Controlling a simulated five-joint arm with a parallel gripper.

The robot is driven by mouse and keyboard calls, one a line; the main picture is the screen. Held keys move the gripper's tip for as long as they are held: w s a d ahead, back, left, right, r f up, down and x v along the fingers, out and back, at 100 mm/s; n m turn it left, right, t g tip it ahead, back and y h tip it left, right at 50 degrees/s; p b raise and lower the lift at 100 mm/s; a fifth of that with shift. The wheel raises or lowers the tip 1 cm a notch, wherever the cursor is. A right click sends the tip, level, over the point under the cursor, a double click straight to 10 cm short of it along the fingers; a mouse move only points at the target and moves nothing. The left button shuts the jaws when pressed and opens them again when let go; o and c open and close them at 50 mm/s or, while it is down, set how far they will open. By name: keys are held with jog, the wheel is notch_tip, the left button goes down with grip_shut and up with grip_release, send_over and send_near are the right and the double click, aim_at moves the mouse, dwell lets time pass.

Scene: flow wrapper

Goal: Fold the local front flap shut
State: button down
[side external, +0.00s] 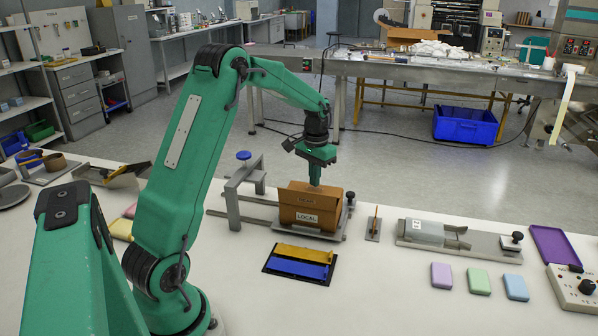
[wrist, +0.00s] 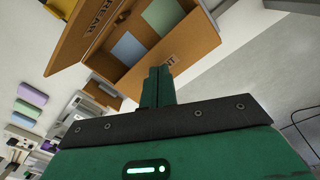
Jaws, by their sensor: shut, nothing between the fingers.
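A brown carton (side external: 305,218) with a LOCAL label on its near side stands on the bench, its top open. A flap marked REAR (side external: 306,199) stands up on the camera's side; it also shows in the wrist view (wrist: 84,30). In the wrist view, a brown flap (wrist: 188,47) with lettering ending in NT lies beside my fingertips, partly hidden by them. Pale blue and green pieces (wrist: 127,48) lie inside the carton. My gripper (side external: 315,181) is shut and empty, pointing down at the carton's far edge. I cannot tell whether it touches the flap.
The carton sits in a grey metal fixture (side external: 233,208) with an upright frame at its left. A blue and yellow piece (side external: 298,269) on a black plate lies in front. A clear-covered grey device (side external: 430,233) and several pastel blocks (side external: 479,282) are at right.

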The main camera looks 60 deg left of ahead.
aim_at(315, 190)
notch_tip(315, 190, up, 6)
jog(key=shift+f, duration=0.1)
dwell(0.6)
jog(key=s+d+r+m+t, duration=0.1)
jog(key=s+d+r, duration=0.35)
jog(key=d, duration=0.25)
jog(key=s+d+r+t, duration=0.2)
jog(key=s+d+r, duration=0.25)
jog(key=d, duration=0.25)
jog(key=s+d+f+m+t, duration=0.1)
jog(key=s+d+m+t, duration=0.1)
jog(key=s+d, duration=0.7)
jog(key=s, duration=0.4)
jog(key=shift+t, duration=0.3)
